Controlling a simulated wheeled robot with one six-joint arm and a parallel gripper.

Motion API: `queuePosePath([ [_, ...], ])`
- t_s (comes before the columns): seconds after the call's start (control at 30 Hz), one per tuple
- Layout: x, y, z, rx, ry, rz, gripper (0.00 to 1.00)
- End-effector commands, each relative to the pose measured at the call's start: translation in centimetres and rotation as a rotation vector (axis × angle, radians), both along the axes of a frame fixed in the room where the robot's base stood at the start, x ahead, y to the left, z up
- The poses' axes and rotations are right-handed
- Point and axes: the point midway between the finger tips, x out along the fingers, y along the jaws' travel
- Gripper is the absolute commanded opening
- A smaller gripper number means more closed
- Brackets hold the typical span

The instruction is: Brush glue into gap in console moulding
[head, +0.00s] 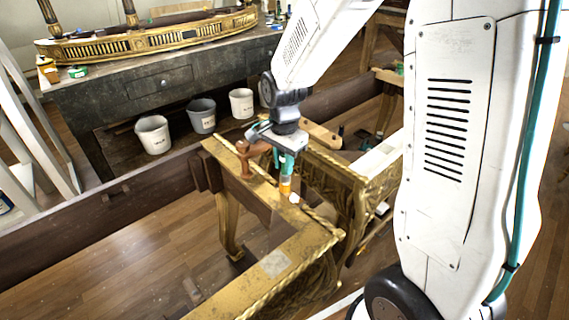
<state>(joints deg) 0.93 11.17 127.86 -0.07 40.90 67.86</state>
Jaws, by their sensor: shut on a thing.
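The gilt console (275,238) is an open frame with a carved, rope-edged gold moulding, seen in the head view. My gripper (286,176) points down over the console's inner rail, with teal fingers shut on a small orange-and-white piece (285,187), which seems to be the glue brush. Its lower end is close to the rail; I cannot tell whether it touches. A small white spot (294,198) shows just beside it. A pale patch (273,262) breaks the gilding on the near corner. I cannot make out the gap itself for certain.
A reddish-brown wooden clamp-like piece (245,160) stands on the rail close left of my gripper. Behind are a dark workbench (130,95) bearing a gilt piece (150,40), and white (153,135) and grey (201,116) buckets. Dark beams surround the console.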

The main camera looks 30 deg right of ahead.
Motion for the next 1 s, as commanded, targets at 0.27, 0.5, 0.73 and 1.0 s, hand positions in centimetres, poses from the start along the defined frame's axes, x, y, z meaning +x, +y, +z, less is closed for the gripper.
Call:
queuePosePath([
  [0.27,0.1,0.2,2.4,0.000,-0.001,0.000,0.00],
  [0.5,0.1,0.0,4.5,0.000,0.000,-0.002,0.00],
  [0.73,0.1,-0.4,6.6,-0.001,-0.001,-0.007,0.00],
  [1.0,0.0,-0.5,7.7,0.000,0.001,-0.009,0.00],
])
